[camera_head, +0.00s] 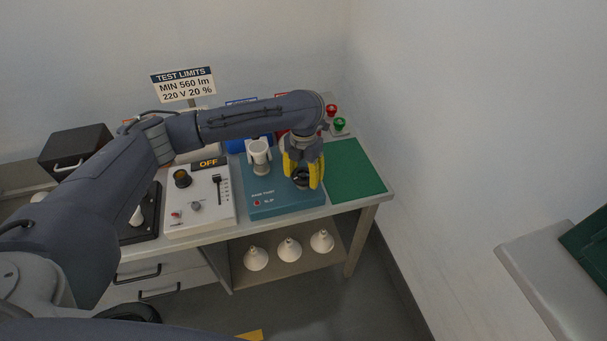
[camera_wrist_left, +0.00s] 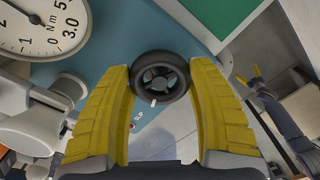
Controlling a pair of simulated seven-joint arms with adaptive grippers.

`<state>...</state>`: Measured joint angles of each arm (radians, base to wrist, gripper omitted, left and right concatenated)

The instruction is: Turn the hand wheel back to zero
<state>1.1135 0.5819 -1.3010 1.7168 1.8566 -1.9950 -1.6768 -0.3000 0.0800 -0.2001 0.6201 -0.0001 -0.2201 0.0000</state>
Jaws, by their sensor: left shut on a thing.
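The black hand wheel (camera_head: 301,178) sits on the front right of the teal tester (camera_head: 262,210). My left gripper (camera_head: 303,184) reaches down over it and is shut on it, one yellow finger on each side. In the left wrist view the hand wheel (camera_wrist_left: 160,77), with dark spokes, lies between the fingertips of my left gripper (camera_wrist_left: 162,82). A small white mark shows at the wheel's lower edge. A white dial (camera_wrist_left: 42,28) marked Nm is partly cut off; its pointer reading is unclear. My right gripper (camera_wrist_left: 250,76) shows small in the left wrist view, its fingers apart and empty.
A white holder (camera_head: 259,155) stands on the tester left of my gripper. Several white bulbs (camera_head: 289,249) sit on the lower shelf.

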